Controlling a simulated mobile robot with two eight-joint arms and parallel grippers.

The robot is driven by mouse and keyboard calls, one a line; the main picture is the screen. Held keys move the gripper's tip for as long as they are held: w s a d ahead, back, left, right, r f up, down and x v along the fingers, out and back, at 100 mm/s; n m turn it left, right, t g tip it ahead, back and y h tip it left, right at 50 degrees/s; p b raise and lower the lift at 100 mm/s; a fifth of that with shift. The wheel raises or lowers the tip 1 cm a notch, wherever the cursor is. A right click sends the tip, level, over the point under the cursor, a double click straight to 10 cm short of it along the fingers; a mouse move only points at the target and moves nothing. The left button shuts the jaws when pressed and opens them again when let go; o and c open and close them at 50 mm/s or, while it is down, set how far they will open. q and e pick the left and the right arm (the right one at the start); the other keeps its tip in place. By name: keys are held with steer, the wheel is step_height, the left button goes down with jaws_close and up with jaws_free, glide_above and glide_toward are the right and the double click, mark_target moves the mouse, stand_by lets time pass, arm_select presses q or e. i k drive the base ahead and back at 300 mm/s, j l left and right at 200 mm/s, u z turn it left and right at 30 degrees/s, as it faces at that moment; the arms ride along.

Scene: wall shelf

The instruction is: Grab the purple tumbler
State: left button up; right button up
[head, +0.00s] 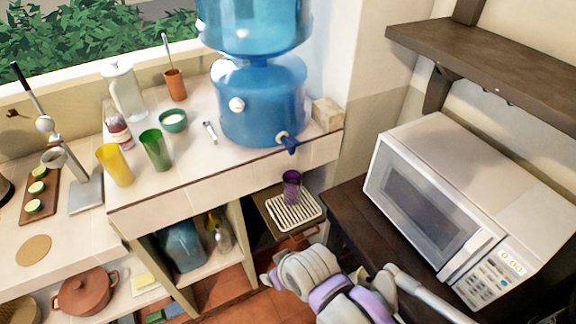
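The purple tumbler (291,187) stands upright on a white slatted rack (300,213), below the counter and in front of the blue water dispenser. The rack lies on a small brown wooden stand. My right arm comes in from the bottom, and its gripper end (270,281) is below and slightly left of the rack, apart from the tumbler. Its fingers are not clear enough to tell whether they are open. My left gripper is not in view.
The blue water dispenser (263,100) has a tap (288,142) above the tumbler. A microwave (455,200) stands right, under a wall shelf (490,65). Yellow (114,165) and green (155,150) tumblers stand on the counter. A counter edge and side panel are left of the rack.

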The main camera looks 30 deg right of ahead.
mark_target(293, 179)
steer(key=z, duration=1.2)
steer(key=k+l, duration=0.05)
steer(key=l, duration=0.05)
